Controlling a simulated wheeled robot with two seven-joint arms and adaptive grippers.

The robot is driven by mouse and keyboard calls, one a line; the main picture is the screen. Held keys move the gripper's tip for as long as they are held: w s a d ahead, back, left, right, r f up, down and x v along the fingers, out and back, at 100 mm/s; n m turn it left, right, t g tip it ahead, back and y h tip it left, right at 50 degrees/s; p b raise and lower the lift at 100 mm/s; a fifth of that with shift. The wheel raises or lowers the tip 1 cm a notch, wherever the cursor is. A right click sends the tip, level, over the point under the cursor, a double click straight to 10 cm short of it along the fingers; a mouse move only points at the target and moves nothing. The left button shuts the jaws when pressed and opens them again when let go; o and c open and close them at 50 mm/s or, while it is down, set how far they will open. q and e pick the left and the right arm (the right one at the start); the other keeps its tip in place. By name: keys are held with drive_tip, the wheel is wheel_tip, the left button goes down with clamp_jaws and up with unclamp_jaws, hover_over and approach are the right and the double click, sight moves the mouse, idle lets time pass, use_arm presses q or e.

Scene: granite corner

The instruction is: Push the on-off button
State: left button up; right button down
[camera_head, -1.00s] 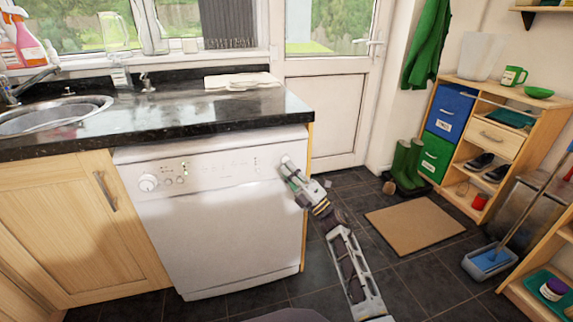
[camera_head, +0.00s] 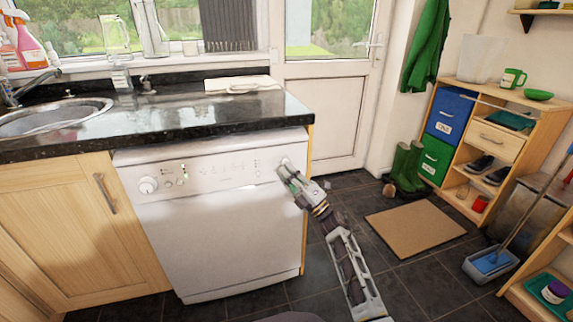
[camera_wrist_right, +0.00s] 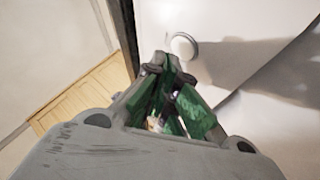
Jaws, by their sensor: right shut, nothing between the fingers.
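The white dishwasher (camera_head: 220,235) stands under the dark worktop, its control panel (camera_head: 215,170) along the top. In the right wrist view a round, ring-edged button (camera_wrist_right: 184,47) shows on the white front, just beyond my right fingertips. I take it for the on-off button. In the head view the gripper hides most of that spot. My right gripper (camera_head: 285,167) is shut and empty, its tips at the panel's right end. The wrist view shows its green-padded fingers (camera_wrist_right: 169,68) together, close to the button's lower left edge. I cannot tell whether they touch. My left gripper is not in view.
A round dial (camera_head: 148,185) and small knobs sit at the panel's left end. The worktop (camera_head: 180,116) edge overhangs just above the panel. A brown mat (camera_head: 415,226), green boots (camera_head: 405,165) and a shelf unit (camera_head: 520,100) stand to the right.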

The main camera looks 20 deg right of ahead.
idle(0.4)
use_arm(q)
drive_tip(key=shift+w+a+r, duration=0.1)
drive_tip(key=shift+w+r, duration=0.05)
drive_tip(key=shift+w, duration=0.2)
use_arm(e)
drive_tip(key=shift+w, duration=0.1)
drive_tip(key=shift+w, duration=0.25)
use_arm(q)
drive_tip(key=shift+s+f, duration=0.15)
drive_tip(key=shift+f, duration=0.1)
use_arm(e)
drive_tip(key=shift+w, duration=0.1)
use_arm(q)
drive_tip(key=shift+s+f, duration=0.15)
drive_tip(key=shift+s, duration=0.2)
